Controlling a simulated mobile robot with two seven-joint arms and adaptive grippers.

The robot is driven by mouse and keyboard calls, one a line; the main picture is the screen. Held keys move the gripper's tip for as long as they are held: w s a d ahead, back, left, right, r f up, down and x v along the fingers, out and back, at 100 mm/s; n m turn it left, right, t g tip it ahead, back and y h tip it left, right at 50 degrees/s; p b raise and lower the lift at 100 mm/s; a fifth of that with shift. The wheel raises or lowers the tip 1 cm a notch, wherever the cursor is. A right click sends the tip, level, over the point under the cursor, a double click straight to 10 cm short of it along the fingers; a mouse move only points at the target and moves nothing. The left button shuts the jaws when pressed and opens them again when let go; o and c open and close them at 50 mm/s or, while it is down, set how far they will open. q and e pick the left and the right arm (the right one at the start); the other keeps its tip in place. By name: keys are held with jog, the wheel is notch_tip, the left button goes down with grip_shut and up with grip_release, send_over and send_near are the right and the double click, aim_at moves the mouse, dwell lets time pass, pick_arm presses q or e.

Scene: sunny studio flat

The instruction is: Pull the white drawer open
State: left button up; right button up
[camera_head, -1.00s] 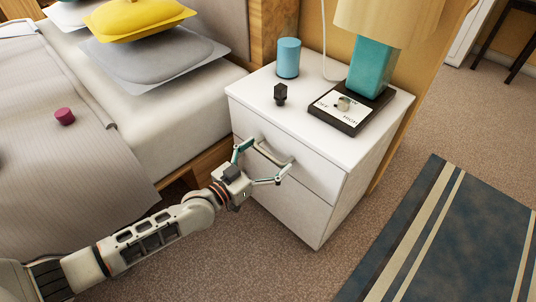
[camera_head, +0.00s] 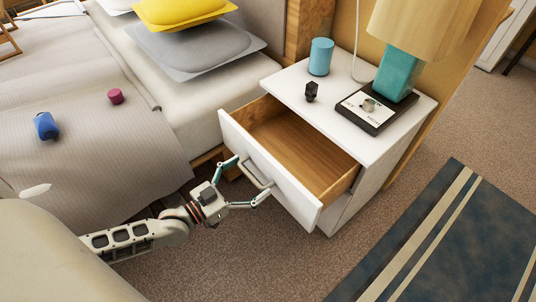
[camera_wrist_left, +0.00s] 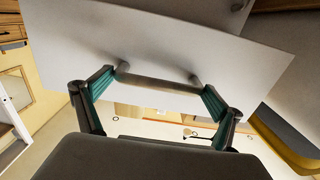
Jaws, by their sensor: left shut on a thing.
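The white drawer (camera_head: 272,175) is the top drawer of the white nightstand (camera_head: 358,140). It stands well open, and its bare wooden inside shows empty. Its bar handle (camera_head: 257,174) is on the front panel. My left gripper (camera_head: 250,182) is at the handle, with its teal-lined fingers shut on it, one near each end. In the left wrist view the handle (camera_wrist_left: 158,82) spans between the two fingers, below the white drawer front (camera_wrist_left: 180,45). My right gripper is in neither view.
The bed (camera_head: 185,85) is close on the left. Carpet and a blue striped rug (camera_head: 425,245) lie clear at right.

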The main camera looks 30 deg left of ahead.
pick_arm(q)
jog(key=p+v, duration=0.1)
jog(key=v, duration=0.8)
jog(key=shift+s, duration=0.25)
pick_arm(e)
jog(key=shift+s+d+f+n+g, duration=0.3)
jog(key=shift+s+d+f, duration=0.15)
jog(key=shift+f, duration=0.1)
pick_arm(q)
jog(key=o, duration=1.3)
jog(key=shift+c, duration=0.2)
jog(key=v, duration=1.2)
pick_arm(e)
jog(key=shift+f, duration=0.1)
